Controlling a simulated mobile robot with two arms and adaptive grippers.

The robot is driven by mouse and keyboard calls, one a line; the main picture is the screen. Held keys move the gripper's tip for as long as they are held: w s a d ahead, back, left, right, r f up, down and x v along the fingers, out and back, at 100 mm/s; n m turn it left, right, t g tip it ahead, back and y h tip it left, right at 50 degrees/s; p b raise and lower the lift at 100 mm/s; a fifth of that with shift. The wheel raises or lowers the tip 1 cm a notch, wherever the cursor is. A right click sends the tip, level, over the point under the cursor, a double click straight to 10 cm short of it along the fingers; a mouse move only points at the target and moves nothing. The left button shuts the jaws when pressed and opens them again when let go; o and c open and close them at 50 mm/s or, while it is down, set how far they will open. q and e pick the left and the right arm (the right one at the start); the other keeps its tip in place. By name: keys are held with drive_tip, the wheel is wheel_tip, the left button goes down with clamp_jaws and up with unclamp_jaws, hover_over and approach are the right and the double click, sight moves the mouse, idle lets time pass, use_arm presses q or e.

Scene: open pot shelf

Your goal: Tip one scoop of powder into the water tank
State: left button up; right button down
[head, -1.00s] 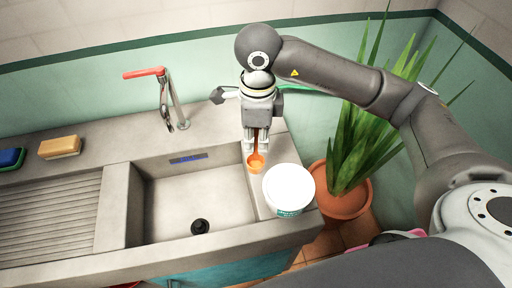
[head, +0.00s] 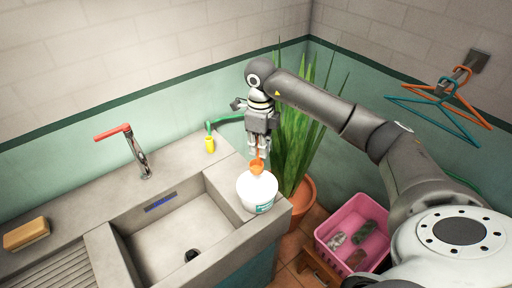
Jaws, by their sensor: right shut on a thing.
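My right gripper (head: 258,150) points down over the right end of the sink counter, shut on an orange scoop (head: 257,167). The scoop's bowl shows right at the top of a white tub with a teal label (head: 258,193). I cannot tell whether the bowl is inside the tub's mouth or just above or behind it, nor whether it holds powder. The tub stands upright on the counter beside the sink basin. I see nothing that is clearly a water tank. My left gripper is out of view.
The stone sink (head: 175,228) has a red-handled tap (head: 138,152). A yellow nozzle (head: 210,145) with a green hose stands behind. A potted plant (head: 292,135) is close behind my right arm. A pink crate (head: 365,212) is at lower right, and hangers (head: 440,105) hang on the wall.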

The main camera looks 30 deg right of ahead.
sight(259, 160)
drive_tip(key=shift+f, duration=0.55)
drive_tip(key=shift+s+f+b, duration=0.1)
drive_tip(key=shift+f+b, duration=0.25)
drive_tip(key=shift+b, duration=0.15)
drive_tip(key=shift+a+f+b, duration=0.15)
drive_tip(key=shift+f+b, duration=0.35)
drive_tip(key=shift+f, duration=0.25)
wheel_tip(259, 160, down, 4)
drive_tip(key=b, duration=0.3)
drive_tip(key=shift+f, duration=0.2)
drive_tip(key=shift+f+b, duration=1.9)
drive_tip(key=shift+f, duration=0.75)
drive_tip(key=shift+r, duration=0.1)
drive_tip(key=shift+r+p, duration=2.85)
drive_tip(key=shift+r, duration=1.6)
